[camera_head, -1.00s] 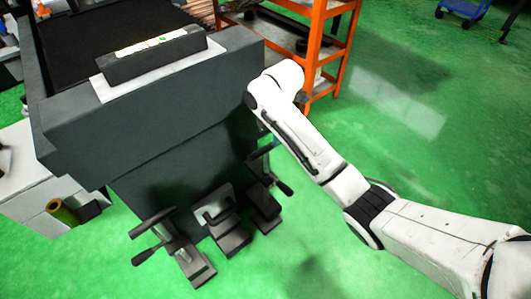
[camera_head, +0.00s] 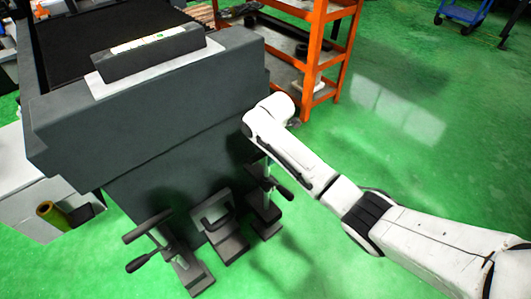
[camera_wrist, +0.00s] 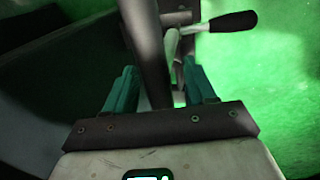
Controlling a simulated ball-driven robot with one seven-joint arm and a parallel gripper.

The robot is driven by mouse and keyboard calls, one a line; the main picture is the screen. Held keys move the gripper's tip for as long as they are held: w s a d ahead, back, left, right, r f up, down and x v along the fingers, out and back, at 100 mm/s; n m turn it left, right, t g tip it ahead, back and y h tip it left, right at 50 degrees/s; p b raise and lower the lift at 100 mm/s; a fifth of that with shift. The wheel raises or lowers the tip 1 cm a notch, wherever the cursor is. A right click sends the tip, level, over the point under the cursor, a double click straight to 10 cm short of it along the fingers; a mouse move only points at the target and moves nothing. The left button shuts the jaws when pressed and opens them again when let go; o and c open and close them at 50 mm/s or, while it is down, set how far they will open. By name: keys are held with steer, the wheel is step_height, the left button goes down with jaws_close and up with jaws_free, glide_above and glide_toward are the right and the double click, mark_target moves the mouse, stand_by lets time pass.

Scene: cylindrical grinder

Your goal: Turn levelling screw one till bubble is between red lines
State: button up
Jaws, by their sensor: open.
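A dark spirit level (camera_head: 150,52) with a pale strip lies on top of the grey machine bed (camera_head: 150,118) in the head view. Its bubble and red lines are too small to tell. Levelling screws with black handles stand at the foot: one at the left (camera_head: 150,238), one at the right (camera_head: 272,182). Which is screw one I cannot tell. In the wrist view my gripper (camera_wrist: 160,95) is open, with teal fingers on either side of a dark bar. A light rod with a black handle (camera_wrist: 233,21) is just beyond. In the head view my gripper is hidden.
An orange shelf rack (camera_head: 318,45) stands behind my arm. A dark foot with a loop handle (camera_head: 222,235) is between the two screws. A blue trolley (camera_head: 465,12) is far back. Green floor (camera_head: 420,120) is clear at the right.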

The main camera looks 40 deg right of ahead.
steer(key=shift+c, duration=0.5)
jaws_close()
steer(key=shift+m+p, duration=0.3)
steer(key=shift+p, duration=0.15)
steer(key=shift+r+m+p, duration=0.15)
steer(key=shift+m+p, duration=0.45)
steer(key=shift+p, duration=0.1)
steer(key=m+p, duration=0.2)
steer(key=shift+m+h, duration=0.3)
steer(key=shift+h, duration=0.1)
steer(key=m, duration=0.1)
steer(key=m+p, duration=0.1)
steer(key=m, duration=0.1)
steer(key=m+p, duration=0.1)
steer(key=m, duration=0.1)
steer(key=shift+w+f+g+h, duration=0.15)
steer(key=shift+f+g+h, duration=0.1)
steer(key=shift+g+h, duration=0.15)
steer(key=shift+d+m, duration=0.1)
steer(key=shift+m, duration=0.2)
